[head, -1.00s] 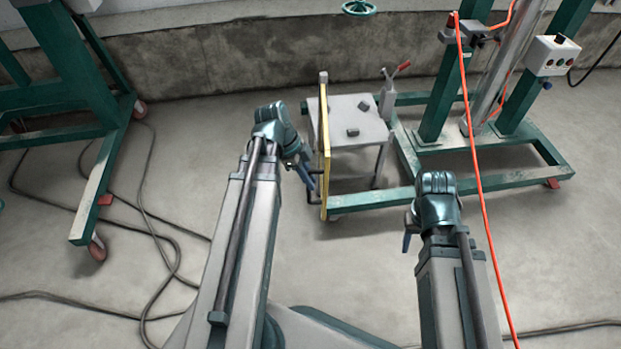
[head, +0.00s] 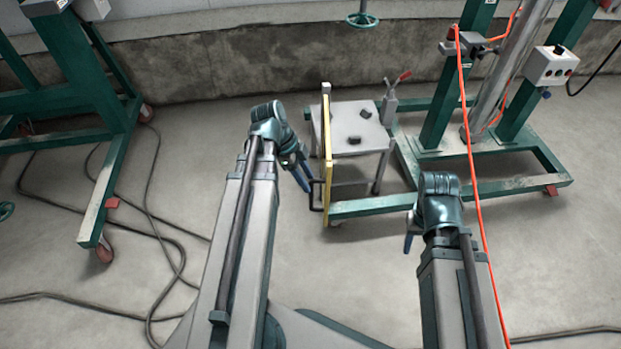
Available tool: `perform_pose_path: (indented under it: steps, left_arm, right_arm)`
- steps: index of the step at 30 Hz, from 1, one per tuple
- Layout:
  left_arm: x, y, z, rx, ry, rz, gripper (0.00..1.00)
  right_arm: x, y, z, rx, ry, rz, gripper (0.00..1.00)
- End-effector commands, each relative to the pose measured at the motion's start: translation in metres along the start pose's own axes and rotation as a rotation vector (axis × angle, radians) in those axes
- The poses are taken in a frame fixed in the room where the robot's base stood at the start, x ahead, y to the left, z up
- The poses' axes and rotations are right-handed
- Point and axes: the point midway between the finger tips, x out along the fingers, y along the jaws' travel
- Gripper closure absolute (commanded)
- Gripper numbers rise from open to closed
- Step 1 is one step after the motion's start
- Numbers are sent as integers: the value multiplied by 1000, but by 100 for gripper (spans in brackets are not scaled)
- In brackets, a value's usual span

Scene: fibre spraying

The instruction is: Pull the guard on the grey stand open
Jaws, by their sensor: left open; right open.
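The guard (head: 327,150) is a yellow-edged panel seen nearly edge-on at the left side of the grey stand (head: 375,135). A dark handle (head: 314,194) sticks out from its left face, low down. My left gripper (head: 304,178) is open, with its blue fingers just left of the guard and close to the handle. I cannot tell whether they touch it. My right gripper (head: 408,242) is open and empty, low over the floor to the right of the stand; its arm partly hides it.
A green frame (head: 480,185) with a control box (head: 551,65) stands right of the stand. An orange hose (head: 471,150) hangs in front of it. Another green frame (head: 105,180) and dark cables (head: 160,235) are at the left.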

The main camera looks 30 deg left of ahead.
Motion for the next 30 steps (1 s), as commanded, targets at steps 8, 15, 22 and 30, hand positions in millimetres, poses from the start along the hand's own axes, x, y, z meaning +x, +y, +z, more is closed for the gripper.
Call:
perform_pose_path:
  steps: [8,15,22,30]
  left_arm:
    - [-54,0,-2,-2,0,-1,53]
    - [-83,0,-2,-1,-1,-1,53]
    - [-95,0,0,-1,-1,0,53]
    - [-96,0,0,-1,0,0,53]
  right_arm:
    - [-50,4,3,2,-1,-8,50]
    - [-77,6,5,2,0,-8,50]
    - [-88,7,5,2,0,-8,50]
    - [-88,7,5,2,0,-8,50]
